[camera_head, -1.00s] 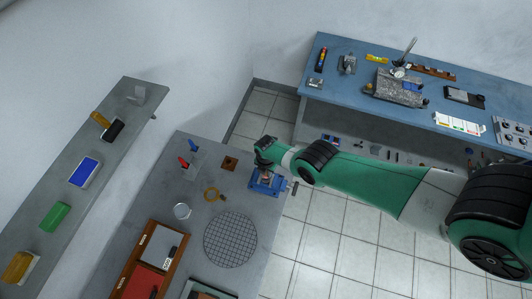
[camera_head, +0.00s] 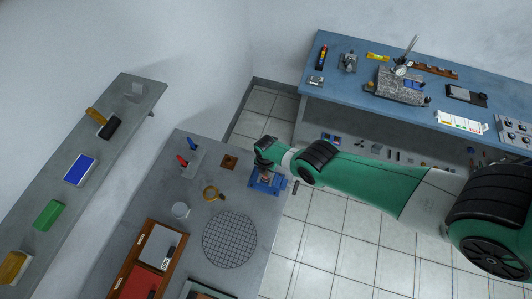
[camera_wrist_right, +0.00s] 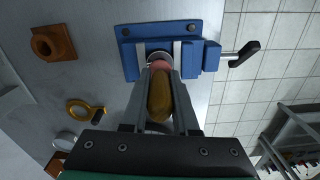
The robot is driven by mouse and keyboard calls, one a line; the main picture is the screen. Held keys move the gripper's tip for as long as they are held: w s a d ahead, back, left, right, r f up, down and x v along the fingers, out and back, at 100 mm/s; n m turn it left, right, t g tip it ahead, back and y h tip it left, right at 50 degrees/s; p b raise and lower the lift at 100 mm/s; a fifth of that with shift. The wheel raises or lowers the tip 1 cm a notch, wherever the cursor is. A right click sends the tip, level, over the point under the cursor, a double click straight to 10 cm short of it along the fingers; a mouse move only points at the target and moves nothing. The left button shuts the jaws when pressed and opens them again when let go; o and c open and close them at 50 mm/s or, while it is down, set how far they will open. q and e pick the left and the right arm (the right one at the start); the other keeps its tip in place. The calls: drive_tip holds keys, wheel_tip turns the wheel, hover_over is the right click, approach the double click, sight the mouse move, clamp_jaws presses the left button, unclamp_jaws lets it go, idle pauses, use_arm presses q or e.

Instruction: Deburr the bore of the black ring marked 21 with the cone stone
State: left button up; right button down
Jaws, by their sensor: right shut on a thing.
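My right gripper (camera_wrist_right: 160,98) is shut on the cone stone's brown-yellow handle (camera_wrist_right: 160,97). The stone's pink cone (camera_wrist_right: 159,67) points away from the fingers, over the blue vise (camera_wrist_right: 200,58). A grey round rim (camera_wrist_right: 155,53) shows at the cone's end, between the vise jaws. I cannot read a 21 there or tell how deep the cone sits. In the head view the right gripper (camera_head: 265,168) is above the blue vise (camera_head: 268,186) at the grey bench's right edge, and my wrist hides most of the tool. My left gripper is out of view.
A brown block with a hole (camera_head: 229,162), a yellow-rimmed magnifier (camera_head: 212,193), a clear round dish (camera_head: 181,210) and a gridded disc (camera_head: 230,239) lie on the grey bench. The vise's black handle (camera_wrist_right: 245,54) sticks out over the floor. A blue bench (camera_head: 350,95) stands behind.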

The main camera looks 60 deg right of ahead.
drive_tip(key=shift+f+b, duration=0.3)
drive_tip(key=shift+f, duration=0.05)
idle(0.5)
drive_tip(key=n, duration=0.3)
drive_tip(key=m, duration=0.6)
drive_tip(key=shift+m, duration=0.3)
